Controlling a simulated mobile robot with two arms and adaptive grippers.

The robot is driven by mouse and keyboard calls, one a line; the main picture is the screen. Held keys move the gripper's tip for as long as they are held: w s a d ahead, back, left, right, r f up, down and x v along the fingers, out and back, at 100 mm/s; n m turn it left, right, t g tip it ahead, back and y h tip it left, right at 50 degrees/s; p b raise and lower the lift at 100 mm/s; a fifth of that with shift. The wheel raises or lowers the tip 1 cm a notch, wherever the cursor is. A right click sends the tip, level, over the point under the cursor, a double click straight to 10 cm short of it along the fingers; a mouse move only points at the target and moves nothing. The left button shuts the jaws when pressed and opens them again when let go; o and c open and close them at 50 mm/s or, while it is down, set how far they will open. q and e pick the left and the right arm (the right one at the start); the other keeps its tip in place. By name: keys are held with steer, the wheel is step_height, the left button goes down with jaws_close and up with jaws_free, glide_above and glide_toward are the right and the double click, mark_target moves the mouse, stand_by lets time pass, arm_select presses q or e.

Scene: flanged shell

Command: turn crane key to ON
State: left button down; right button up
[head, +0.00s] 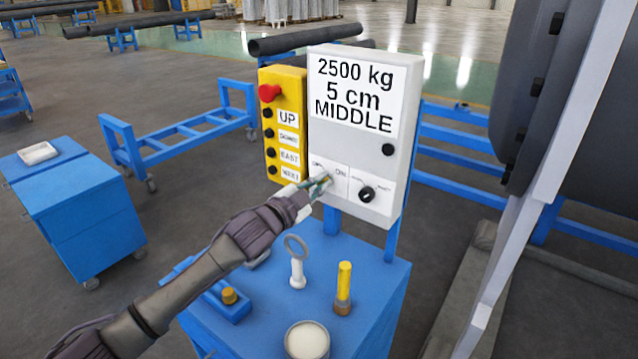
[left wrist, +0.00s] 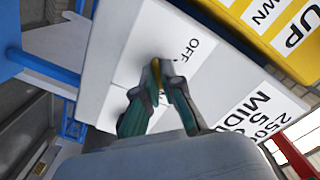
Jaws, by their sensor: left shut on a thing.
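The crane key (left wrist: 156,75) is a small brass-coloured piece on the white control box (head: 401,130), between my fingertips in the left wrist view. My left gripper (head: 322,184) reaches in from the left and is shut on the key at the lower left of the box front; it also shows in the left wrist view (left wrist: 158,88). An OFF label (left wrist: 190,48) is beside the fingertips in the wrist view. An ON label (head: 341,174) is right of the gripper in the head view. The fingers hide most of the key, so its angle cannot be told. My right gripper is not in view.
A yellow button pendant (head: 290,100) with a red knob adjoins the box's left side. A black rotary knob (head: 367,194) is right of the key. Below, a blue stand (head: 375,270) holds an eye bolt (head: 297,262), a yellow-handled tool (head: 344,285) and a white-filled cup (head: 307,341).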

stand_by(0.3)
arm_select(q)
steer(key=c, duration=1.3)
jaws_free()
steer(key=v, duration=1.2)
